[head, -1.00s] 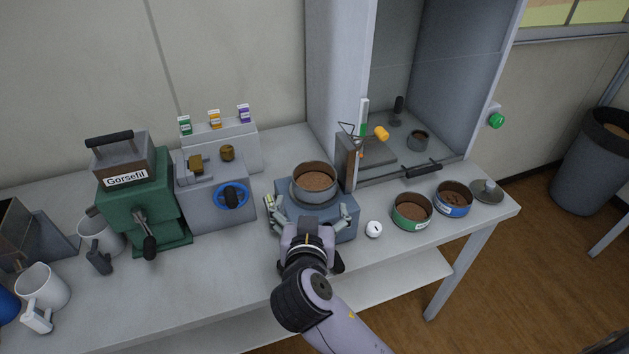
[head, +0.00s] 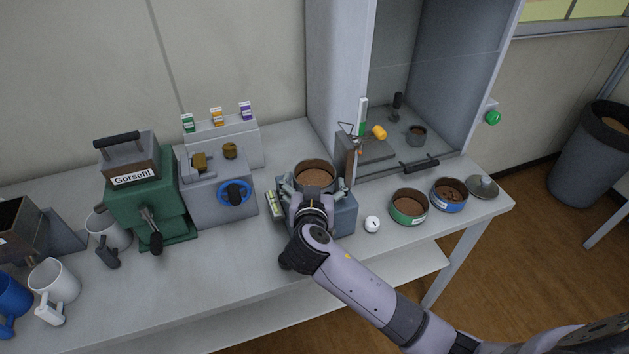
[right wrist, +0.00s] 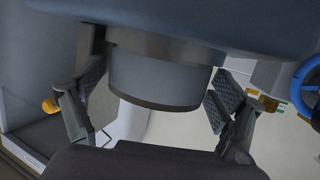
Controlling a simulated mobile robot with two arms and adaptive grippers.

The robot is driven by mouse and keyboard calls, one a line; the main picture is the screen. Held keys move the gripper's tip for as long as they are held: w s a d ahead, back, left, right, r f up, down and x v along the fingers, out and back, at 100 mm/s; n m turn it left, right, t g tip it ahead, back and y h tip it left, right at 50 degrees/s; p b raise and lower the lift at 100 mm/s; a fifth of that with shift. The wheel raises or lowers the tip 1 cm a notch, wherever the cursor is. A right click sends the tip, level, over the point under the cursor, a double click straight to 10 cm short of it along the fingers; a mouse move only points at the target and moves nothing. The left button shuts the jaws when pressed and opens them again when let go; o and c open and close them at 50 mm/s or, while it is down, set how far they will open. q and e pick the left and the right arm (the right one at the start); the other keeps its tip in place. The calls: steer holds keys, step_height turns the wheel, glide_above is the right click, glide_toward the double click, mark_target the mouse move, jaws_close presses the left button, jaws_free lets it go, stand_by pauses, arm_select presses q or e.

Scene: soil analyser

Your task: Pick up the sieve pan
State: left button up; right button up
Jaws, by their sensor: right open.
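The sieve pan (head: 314,172) is a round grey metal pan with brown soil in it. It sits on top of the blue-grey shaker base (head: 343,221). My right gripper (head: 313,189) is open, with one finger on each side of the pan's near part. In the right wrist view the pan's grey wall (right wrist: 155,82) shows between the two spread fingers, with a visible gap on at least the right side. I cannot tell whether the left finger touches it. The gripper and wrist hide the front of the shaker base. My left gripper is not in view.
A tall cabinet frame (head: 335,70) and a small stand with a yellow knob (head: 379,132) are close on the right. A green-banded pan (head: 409,207), a blue-banded pan (head: 449,194) and a white round knob (head: 372,224) lie right. A blue-wheeled machine (head: 217,187) stands left.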

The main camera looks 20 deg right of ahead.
steer(key=shift+c, duration=0.5)
steer(key=c, duration=1.1)
steer(key=shift+r, duration=0.15)
